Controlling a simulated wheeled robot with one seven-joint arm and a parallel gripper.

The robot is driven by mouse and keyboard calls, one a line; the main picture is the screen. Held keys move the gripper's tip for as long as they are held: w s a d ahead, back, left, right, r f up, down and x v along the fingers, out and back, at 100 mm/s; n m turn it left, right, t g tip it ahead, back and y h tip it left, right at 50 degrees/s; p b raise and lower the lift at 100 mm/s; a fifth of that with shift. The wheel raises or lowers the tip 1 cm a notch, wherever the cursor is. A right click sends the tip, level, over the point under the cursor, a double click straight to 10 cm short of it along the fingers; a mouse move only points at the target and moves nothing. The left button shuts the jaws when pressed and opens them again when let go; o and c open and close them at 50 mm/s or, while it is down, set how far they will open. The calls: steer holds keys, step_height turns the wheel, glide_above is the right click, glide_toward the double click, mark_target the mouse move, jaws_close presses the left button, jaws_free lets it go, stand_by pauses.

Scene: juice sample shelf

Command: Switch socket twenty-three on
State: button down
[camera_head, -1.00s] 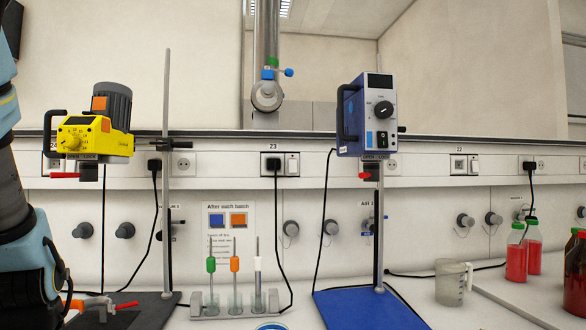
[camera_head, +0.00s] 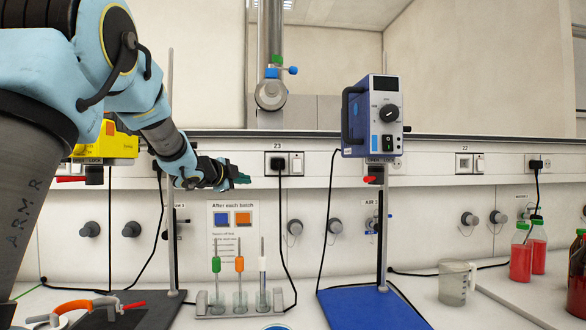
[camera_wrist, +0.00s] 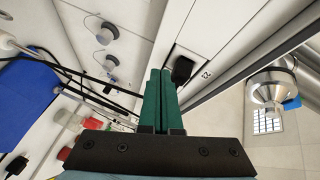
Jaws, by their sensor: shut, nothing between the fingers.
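I cannot tell the rocker's position. My gripper (camera_head: 245,179) is shut and empty, its green fingers pointing right, a little left of the socket and slightly lower. In the wrist view the fingers (camera_wrist: 160,72) lie together, tips beside the black plug (camera_wrist: 182,69). The rocker cannot be made out there.
A blue stirrer (camera_head: 370,120) on a stand is right of the socket. A yellow stirrer (camera_head: 120,146) is partly behind my arm. A tube rack (camera_head: 240,308) stands below, in front of a notice (camera_head: 232,217). Socket 22 (camera_head: 464,163) is farther right.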

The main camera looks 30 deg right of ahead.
steer(key=s+d+r+m+g+h, duration=0.2)
steer(key=s+d+r+m+g, duration=0.1)
steer(key=d, duration=0.4)
steer(key=shift+s+d+r+m, duration=0.15)
steer(key=shift+s+r+m, duration=0.5)
steer(key=shift+m, duration=0.55)
steer(key=shift+s+f, duration=0.1)
steer(key=shift+f, duration=0.05)
steer(key=p, duration=0.5)
glide_toward(301, 171)
steer(key=s+d, duration=0.1)
steer(key=d, duration=0.3)
steer(key=w+p, duration=0.1)
steer(key=w+d+p, duration=0.1)
steer(key=w, duration=0.1)
steer(key=shift+w+d+f+p, duration=0.1)
steer(key=shift+f+p, duration=0.15)
steer(key=shift+p, duration=0.05)
steer(key=shift+f, duration=0.1)
